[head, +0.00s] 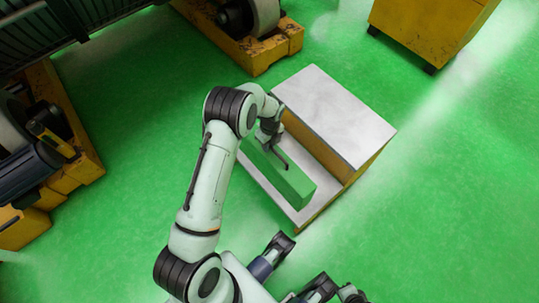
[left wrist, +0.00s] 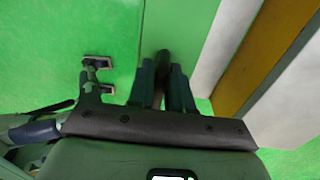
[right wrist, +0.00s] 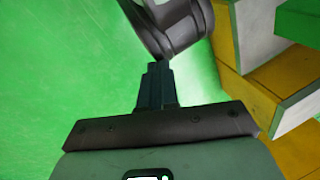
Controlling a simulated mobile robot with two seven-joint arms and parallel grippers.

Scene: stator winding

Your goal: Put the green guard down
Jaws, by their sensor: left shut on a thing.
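The green guard (head: 290,183) is a long green block over the low white-topped step of a yellow stand (head: 335,110). It lies along the step, beside the higher part; I cannot tell whether its underside touches the step. My left gripper (head: 276,145) is at the guard's top. In the left wrist view its fingers (left wrist: 163,80) are shut on a dark grip piece over the guard's green face (left wrist: 185,30). My right gripper (right wrist: 155,85) has its fingers together, with nothing seen between them. An end of the guard shows in the right wrist view (right wrist: 300,22).
The stand's higher white top is bare. Yellow machine bases stand at the left (head: 70,150) and at the top (head: 250,45), and a yellow cabinet (head: 425,30) at the upper right. The green floor (head: 450,210) right of the stand is clear.

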